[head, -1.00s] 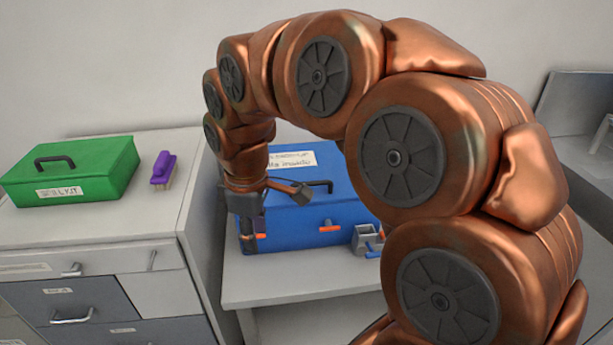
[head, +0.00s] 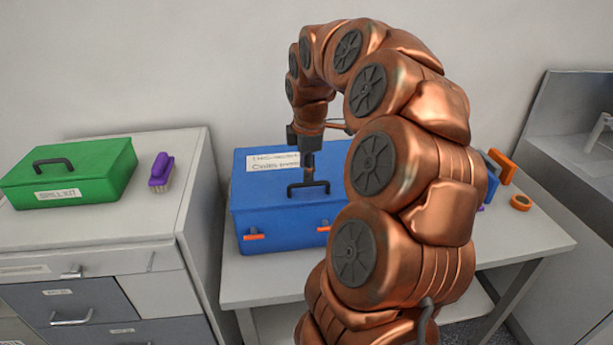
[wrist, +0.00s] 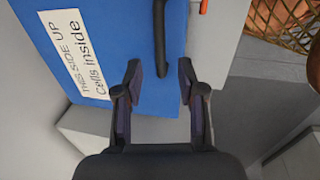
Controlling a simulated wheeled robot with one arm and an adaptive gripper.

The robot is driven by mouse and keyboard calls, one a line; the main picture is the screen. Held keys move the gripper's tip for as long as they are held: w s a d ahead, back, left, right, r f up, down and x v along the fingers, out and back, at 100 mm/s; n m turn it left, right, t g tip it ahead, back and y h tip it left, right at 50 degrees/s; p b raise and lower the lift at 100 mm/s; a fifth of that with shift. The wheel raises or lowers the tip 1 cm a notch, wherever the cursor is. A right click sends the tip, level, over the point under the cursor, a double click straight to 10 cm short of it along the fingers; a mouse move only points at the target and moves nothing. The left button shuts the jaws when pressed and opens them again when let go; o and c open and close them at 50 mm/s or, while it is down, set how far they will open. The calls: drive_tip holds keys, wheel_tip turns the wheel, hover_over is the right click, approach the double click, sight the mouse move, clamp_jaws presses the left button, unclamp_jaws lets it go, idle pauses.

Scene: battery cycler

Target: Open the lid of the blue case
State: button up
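The blue case (head: 275,210) stands on the light grey table with its lid shut. Its lid carries a white label (head: 272,162) and a dark handle (head: 308,188). My gripper (head: 309,178) points down over the lid, close to the handle. The handle (wrist: 163,38) appears just beyond the fingertips there; contact is not visible.
A green case (head: 75,180) and a purple brush (head: 161,170) sit on the cabinet (head: 185,215) at left. An orange ring (head: 520,202) and an orange block (head: 502,166) lie on the table's right side (head: 540,238). My arm hides the table's middle.

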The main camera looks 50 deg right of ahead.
sight(306, 184)
drive_tip(key=shift+w+d+f+p, duration=0.15)
drive_tip(key=shift+f+p, duration=0.05)
drive_tip(key=shift+f, duration=0.85)
drive_tip(key=shift+w+d+f+p, duration=0.1)
drive_tip(key=shift+w+f+p, duration=0.1)
drive_tip(key=shift+f, duration=0.8)
clamp_jaws()
